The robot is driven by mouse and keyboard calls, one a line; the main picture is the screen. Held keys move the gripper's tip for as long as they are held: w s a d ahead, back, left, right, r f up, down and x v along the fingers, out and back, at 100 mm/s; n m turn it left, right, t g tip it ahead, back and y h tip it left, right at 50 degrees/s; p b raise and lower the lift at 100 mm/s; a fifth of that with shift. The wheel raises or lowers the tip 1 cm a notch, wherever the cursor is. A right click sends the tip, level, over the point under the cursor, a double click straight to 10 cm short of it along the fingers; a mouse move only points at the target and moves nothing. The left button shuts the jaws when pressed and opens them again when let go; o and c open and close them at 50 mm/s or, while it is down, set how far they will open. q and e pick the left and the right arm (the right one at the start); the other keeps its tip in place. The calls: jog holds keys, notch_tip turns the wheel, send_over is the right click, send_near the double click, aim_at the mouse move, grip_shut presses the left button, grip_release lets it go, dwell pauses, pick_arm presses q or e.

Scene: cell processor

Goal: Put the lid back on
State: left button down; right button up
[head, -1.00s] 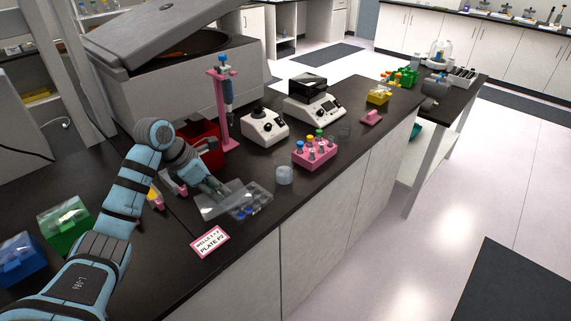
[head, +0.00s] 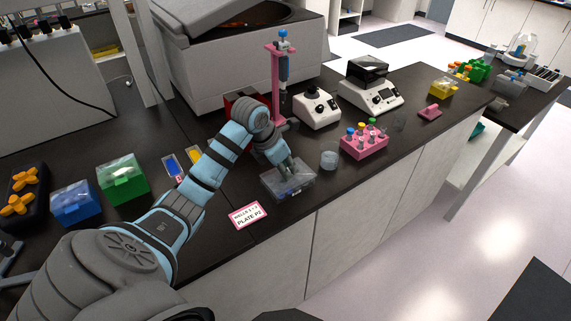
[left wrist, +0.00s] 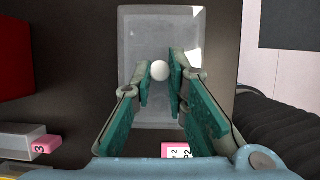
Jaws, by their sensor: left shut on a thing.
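The clear lid (left wrist: 135,25) has a round white knob (left wrist: 160,70), which sits between the fingers of my left gripper (left wrist: 162,78) in the left wrist view. My left gripper (head: 288,170) is shut on the lid. In the head view the lid is over the clear well plate (head: 287,187) near the bench's front edge, and their outlines roughly line up. I cannot tell whether the lid rests fully on the plate or is slightly above it. My right gripper is not in view.
A PLATE P2 card (head: 248,214) lies in front of the plate. A clear round cup (head: 329,156) and a pink tube rack (head: 364,145) stand to its right. A pink pipette stand (head: 277,95) is behind. Green (head: 123,180) and blue (head: 76,203) boxes are at left.

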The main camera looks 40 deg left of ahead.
pick_arm(q)
jog(key=shift+s, duration=0.1)
dwell(0.4)
dwell(0.3)
jog(key=shift+f, duration=0.4)
jog(key=shift+f+b, duration=0.45)
jog(key=c, duration=1.5)
grip_release()
jog(key=v, duration=1.2)
